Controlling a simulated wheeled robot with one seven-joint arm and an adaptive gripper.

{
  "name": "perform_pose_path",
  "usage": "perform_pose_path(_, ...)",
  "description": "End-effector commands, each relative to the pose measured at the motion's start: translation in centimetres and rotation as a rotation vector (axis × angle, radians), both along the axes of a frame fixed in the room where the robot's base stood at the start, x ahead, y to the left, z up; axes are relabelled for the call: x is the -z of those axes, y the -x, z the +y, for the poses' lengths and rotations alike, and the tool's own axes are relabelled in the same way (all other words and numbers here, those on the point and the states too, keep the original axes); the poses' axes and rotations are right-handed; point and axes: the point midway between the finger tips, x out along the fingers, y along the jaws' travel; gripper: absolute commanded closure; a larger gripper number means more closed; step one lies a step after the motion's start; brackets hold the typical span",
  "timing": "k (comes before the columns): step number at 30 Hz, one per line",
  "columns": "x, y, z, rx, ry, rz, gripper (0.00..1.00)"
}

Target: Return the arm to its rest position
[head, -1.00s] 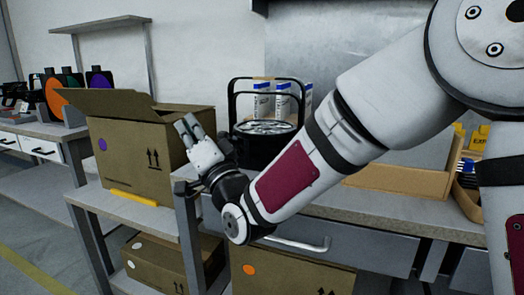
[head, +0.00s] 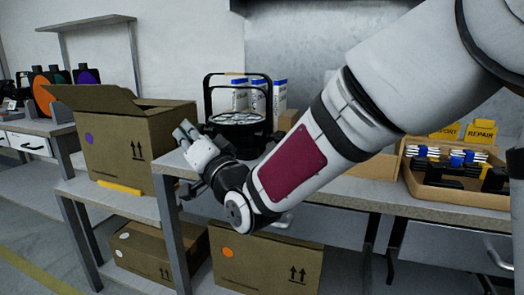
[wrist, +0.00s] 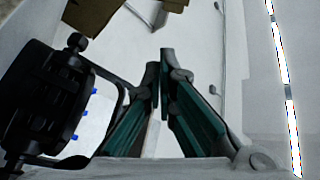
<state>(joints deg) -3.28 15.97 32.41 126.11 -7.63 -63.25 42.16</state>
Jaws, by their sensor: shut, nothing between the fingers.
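My gripper (head: 183,131) is at the end of my arm, which reaches in from the upper right in the head view. Its fingers point up and to the left, over the left end of the workbench and right of the open cardboard box. The gripper is empty. In the wrist view its green-sided fingers (wrist: 161,72) come together at the tips. A black par can (head: 238,130) with a yoke stands on the bench just behind and right of my gripper. A black body at the left of the wrist view (wrist: 45,100) appears to be this can.
An open cardboard box (head: 135,145) stands on the shelf left of my gripper. White-and-blue cartons (head: 259,97) stand behind the can. A tray of parts (head: 455,178) with yellow signs is at the right. Closed boxes (head: 262,262) lie below the bench.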

Motion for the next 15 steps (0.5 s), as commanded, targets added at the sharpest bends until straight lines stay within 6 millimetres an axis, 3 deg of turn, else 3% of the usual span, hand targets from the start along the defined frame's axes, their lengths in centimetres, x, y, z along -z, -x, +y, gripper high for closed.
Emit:
perform_pose_path(8,2.4,0.0,-3.4,0.083,0.262,0.086,1.00)
perform_pose_path(11,3.8,0.4,-6.0,0.131,0.401,0.144,1.00)
perform_pose_path(15,6.1,2.0,-11.3,0.205,0.619,0.265,1.00)
